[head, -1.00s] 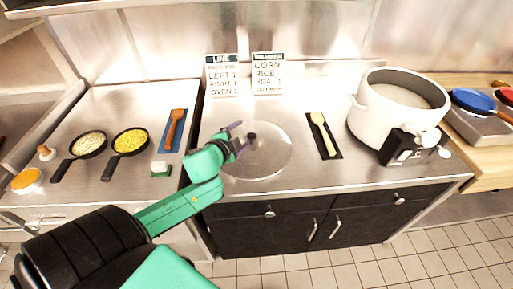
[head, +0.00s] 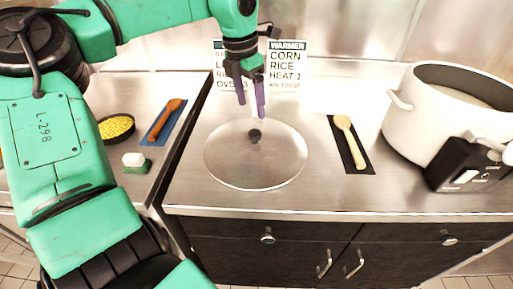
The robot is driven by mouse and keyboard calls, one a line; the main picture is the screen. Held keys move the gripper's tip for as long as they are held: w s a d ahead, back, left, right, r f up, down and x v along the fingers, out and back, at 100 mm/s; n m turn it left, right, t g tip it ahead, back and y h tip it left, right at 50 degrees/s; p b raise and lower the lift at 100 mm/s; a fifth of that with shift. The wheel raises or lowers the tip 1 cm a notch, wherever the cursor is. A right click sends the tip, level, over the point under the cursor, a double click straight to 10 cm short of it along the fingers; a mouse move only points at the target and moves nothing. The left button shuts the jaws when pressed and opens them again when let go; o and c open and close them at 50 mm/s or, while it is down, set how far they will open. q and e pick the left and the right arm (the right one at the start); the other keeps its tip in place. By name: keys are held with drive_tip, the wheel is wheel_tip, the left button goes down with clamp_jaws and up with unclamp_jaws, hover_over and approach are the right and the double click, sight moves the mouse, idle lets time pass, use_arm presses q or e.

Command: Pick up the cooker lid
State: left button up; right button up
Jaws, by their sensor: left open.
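The cooker lid (head: 275,170) is a clear round glass disc with a dark knob (head: 255,136) at its middle. It lies flat on the steel counter. My left gripper (head: 252,112) points down above the knob, with its two purple fingers apart and nothing between them. The fingertips appear a little above the knob and not around it. The white cooker (head: 405,127) stands open at the right, with a black control box on its front. My right gripper is not in view.
A wooden spoon (head: 346,130) lies on a dark mat right of the lid. On the left are a brown spatula (head: 165,117) on a blue mat, a pan of yellow food (head: 116,127) and a sponge (head: 135,162). Two sign cards (head: 287,70) stand behind. The counter's front edge is close.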

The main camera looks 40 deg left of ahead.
sight(255, 132)
use_arm(q)
drive_tip(key=f, duration=0.3)
drive_tip(key=f+p, duration=0.1)
drive_tip(key=f, duration=0.5)
drive_tip(key=shift+w+d+f+p, duration=0.15)
drive_tip(key=shift+w+d+p, duration=0.15)
drive_tip(key=shift+d+p, duration=0.1)
drive_tip(key=shift+w+a+f, duration=0.15)
drive_tip(key=shift+f, duration=0.3)
clamp_jaws()
drive_tip(key=shift+r, duration=0.1)
